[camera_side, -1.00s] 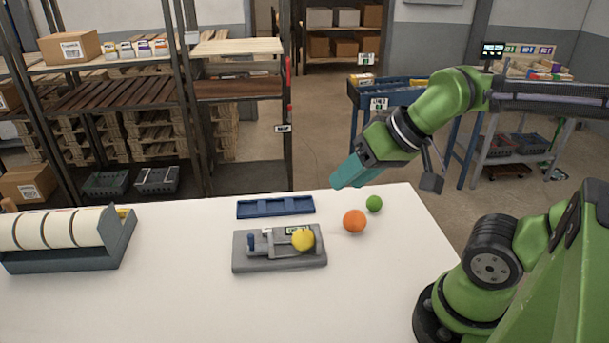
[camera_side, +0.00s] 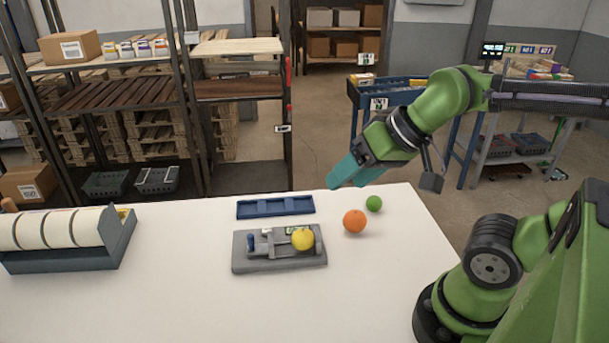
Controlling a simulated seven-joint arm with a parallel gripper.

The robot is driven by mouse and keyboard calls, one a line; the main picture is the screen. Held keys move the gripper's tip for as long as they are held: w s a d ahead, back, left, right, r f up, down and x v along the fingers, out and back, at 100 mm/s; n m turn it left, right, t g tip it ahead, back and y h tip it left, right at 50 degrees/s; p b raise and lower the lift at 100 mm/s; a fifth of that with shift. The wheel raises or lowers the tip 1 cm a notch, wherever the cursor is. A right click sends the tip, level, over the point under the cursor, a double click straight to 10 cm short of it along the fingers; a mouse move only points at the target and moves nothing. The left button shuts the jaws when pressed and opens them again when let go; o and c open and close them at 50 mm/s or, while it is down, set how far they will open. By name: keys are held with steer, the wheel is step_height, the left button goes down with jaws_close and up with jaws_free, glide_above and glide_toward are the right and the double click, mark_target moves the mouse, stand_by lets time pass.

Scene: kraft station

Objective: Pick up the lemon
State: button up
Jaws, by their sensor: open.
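The yellow lemon (camera_side: 303,239) rests on the right part of a grey fixture (camera_side: 280,263) on the white table. My gripper (camera_side: 336,181) has teal fingers and is in the air above the table's far edge, up and to the right of the lemon and clear of it. It is open with nothing seen between the fingers, though the side angle hides most of the gap.
An orange (camera_side: 354,221) and a small green ball (camera_side: 374,203) lie right of the fixture. A blue tray (camera_side: 275,207) lies behind it. A dispenser with white rolls (camera_side: 60,228) stands at the left. The white table (camera_side: 200,300) is clear in front.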

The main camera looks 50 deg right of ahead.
steer(key=o, duration=0.3)
steer(key=shift+o, duration=0.2)
steer(key=shift+d+f, duration=0.1)
steer(key=n+g+y, duration=0.1)
steer(key=n+g, duration=0.3)
steer(key=n, duration=0.9)
glide_toward(307, 230)
steer(key=x, duration=1.2)
steer(key=shift+f, duration=0.1)
